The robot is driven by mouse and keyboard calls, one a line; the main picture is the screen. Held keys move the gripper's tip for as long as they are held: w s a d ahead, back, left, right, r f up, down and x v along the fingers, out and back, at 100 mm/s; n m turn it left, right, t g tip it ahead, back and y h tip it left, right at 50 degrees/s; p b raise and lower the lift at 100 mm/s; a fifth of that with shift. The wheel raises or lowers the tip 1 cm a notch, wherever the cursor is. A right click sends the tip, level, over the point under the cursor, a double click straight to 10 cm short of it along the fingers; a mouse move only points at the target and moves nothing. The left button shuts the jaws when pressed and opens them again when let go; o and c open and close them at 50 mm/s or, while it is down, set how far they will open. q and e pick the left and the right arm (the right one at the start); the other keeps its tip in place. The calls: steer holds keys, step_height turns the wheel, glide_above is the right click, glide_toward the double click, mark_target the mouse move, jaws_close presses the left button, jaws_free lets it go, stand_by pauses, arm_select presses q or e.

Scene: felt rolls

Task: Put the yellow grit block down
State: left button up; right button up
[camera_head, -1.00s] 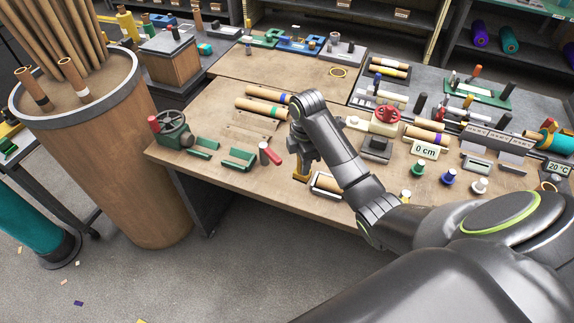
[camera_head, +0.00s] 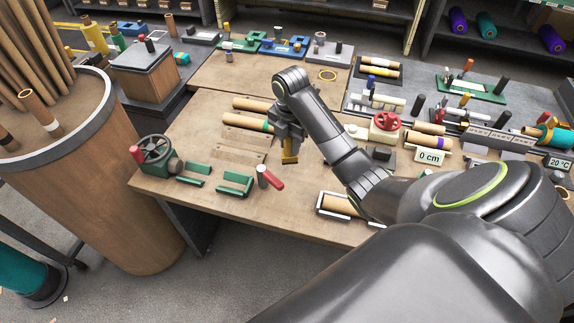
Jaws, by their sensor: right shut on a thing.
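My right gripper (camera_head: 289,142) points down over the middle of the wooden table (camera_head: 225,205). It is shut on the yellow grit block (camera_head: 290,154), a small yellow block that shows at its fingertips. The block seems to be held above the table top; the exact gap is hard to tell. Part of the block is hidden by the fingers. My left gripper is not in view.
Two cardboard rolls (camera_head: 247,122) lie just left of the gripper. Green cradles (camera_head: 234,183) and a red-handled tool (camera_head: 270,178) lie in front on the left. A tray with a roll (camera_head: 340,205) lies at the front edge. Bare wood shows between them.

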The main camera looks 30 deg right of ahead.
mark_target(289, 154)
steer(key=f+b, duration=0.2)
steer(key=f, duration=0.1)
steer(key=shift+s+f, duration=0.1)
steer(key=shift+s, duration=0.1)
steer(key=shift+w+f+b, duration=0.2)
steer(key=shift+f+b, duration=0.55)
steer(key=shift+b, duration=0.1)
step_height(289, 154, down, 11)
steer(key=b, duration=0.5)
steer(key=shift+r+b, duration=0.1)
steer(key=shift+b, duration=0.3)
steer(key=shift+f, duration=0.55)
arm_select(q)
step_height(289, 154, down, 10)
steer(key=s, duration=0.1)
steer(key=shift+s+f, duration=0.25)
arm_select(e)
steer(key=shift+w, duration=0.1)
steer(key=o, duration=1)
steer(key=shift+f, duration=0.1)
